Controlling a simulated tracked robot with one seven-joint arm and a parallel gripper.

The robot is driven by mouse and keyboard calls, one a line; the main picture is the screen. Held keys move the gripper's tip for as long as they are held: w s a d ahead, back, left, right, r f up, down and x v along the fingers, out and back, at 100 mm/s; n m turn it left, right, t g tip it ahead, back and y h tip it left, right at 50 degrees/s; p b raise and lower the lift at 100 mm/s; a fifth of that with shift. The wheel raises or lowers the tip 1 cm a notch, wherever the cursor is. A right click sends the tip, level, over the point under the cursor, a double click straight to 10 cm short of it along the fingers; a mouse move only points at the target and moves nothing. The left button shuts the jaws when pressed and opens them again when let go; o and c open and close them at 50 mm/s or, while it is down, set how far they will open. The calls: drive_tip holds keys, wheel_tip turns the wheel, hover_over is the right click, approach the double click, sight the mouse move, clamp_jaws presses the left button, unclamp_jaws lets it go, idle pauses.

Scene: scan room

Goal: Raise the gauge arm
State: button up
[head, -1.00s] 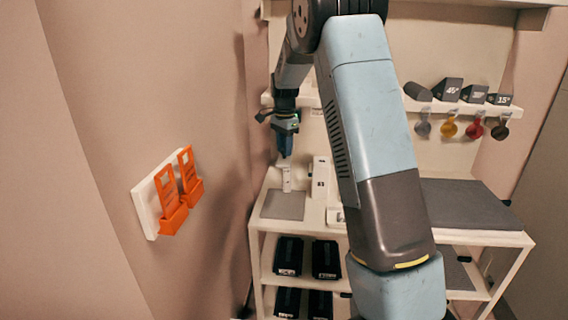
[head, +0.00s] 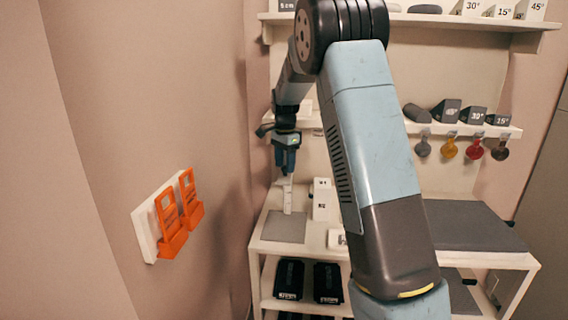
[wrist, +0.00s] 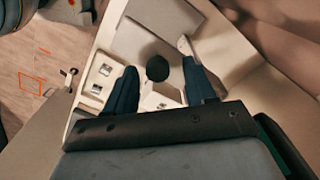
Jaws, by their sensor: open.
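A slim pale upright piece with small marks, which looks like the gauge (head: 287,196), stands at the back edge of a grey pad (head: 284,229) on the white bench. My gripper (head: 286,171) points down with its fingertips at the top of this piece. In the wrist view my gripper (wrist: 160,80) has its two dark fingers well apart. A narrow pale strip, probably the same gauge (wrist: 184,45), shows beside the right fingertip. I cannot tell whether they touch. A round black spot (wrist: 157,68) lies between the fingers.
White blocks (head: 321,198) stand just right of the gauge. A shelf (head: 464,129) behind holds dark wedges, with coloured tags hanging below. Orange holders (head: 178,220) are on the left wall. Black bins (head: 289,280) sit under the bench.

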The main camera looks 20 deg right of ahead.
wheel_tip(320, 180, up, 14)
drive_tip(key=shift+f, duration=0.2)
idle(0.4)
drive_tip(key=s+r+n+t, duration=0.2)
drive_tip(key=s+r+n, duration=0.15)
drive_tip(key=s, duration=0.85)
drive_tip(key=s+r+n+t, duration=0.1)
drive_tip(key=s+r+n, duration=0.25)
drive_tip(key=s, duration=0.75)
drive_tip(key=s+f+n+t, duration=0.1)
drive_tip(key=s+f+n, duration=0.2)
drive_tip(key=s, duration=0.7)
drive_tip(key=s+f+n+t, duration=0.1)
drive_tip(key=s+f+n, duration=0.2)
drive_tip(key=s, duration=0.6)
wheel_tip(320, 180, down, 2)
drive_tip(key=shift+s+a+f+n+t, duration=0.15)
drive_tip(key=shift+s+f+n+t, duration=0.1)
drive_tip(key=shift+s+n+t, duration=0.1)
